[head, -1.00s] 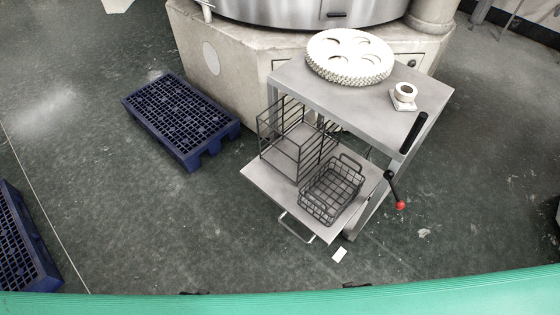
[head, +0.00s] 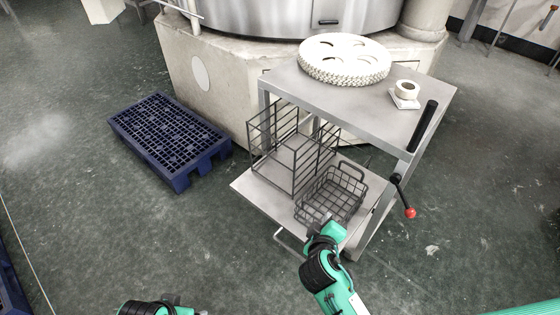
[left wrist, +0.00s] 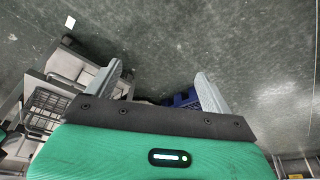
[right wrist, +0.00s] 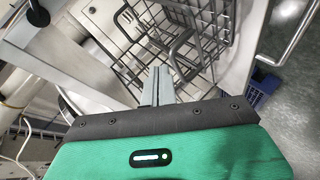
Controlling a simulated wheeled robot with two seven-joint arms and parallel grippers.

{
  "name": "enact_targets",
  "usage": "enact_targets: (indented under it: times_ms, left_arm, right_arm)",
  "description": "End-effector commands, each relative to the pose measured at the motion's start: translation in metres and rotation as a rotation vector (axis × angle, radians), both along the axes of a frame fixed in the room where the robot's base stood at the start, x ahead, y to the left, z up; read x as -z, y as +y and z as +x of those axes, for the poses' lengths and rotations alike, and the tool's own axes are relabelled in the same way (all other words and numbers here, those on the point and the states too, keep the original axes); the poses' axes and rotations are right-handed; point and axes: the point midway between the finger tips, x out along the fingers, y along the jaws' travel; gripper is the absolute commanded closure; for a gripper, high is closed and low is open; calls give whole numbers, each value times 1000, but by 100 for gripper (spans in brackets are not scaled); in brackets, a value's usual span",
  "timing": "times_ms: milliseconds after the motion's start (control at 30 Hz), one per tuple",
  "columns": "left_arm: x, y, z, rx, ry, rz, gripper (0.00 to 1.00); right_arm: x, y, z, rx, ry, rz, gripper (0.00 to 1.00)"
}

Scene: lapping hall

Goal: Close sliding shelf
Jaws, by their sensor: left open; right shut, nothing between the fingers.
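The sliding shelf (head: 246,186) is the lower plate of a grey metal cart and sticks out toward the front left. Its bar handle (head: 290,243) shows at the front edge and also in the right wrist view (right wrist: 293,42). A tall wire rack (head: 290,160) and a wire basket (head: 340,195) stand on the shelf. My right gripper (right wrist: 158,84) is shut and empty, its fingertips over the basket in the right wrist view. In the head view it covers the shelf's front right corner; contact cannot be told. My left gripper (left wrist: 160,88) is open and empty, away from the shelf.
The cart's top (head: 360,108) carries a white toothed disc (head: 343,60) and a small white ring-shaped part (head: 405,92). A black grip (head: 423,125) and red-knobbed lever (head: 409,212) are on its right. A blue pallet (head: 170,138) lies left; floor between is clear.

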Motion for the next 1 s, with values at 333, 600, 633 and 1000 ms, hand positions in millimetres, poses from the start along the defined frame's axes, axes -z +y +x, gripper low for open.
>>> enact_targets:
  times_ms: [333, 600, 633, 1000]
  left_arm:
    - [19, -8, 2, 2, 2, -16, 16]
    - [23, -9, 3, 2, 4, -18, 16]
    - [24, -9, 3, 2, 4, -18, 16]
    - [31, -9, 4, 2, 12, -15, 16]
  right_arm:
    - [-44, 121, 65, -383, -330, -490, 100]
    - [-49, 139, 80, -437, -375, -560, 100]
    - [-49, 139, 83, -436, -374, -559, 100]
    - [-49, 138, 154, -433, -372, -559, 100]
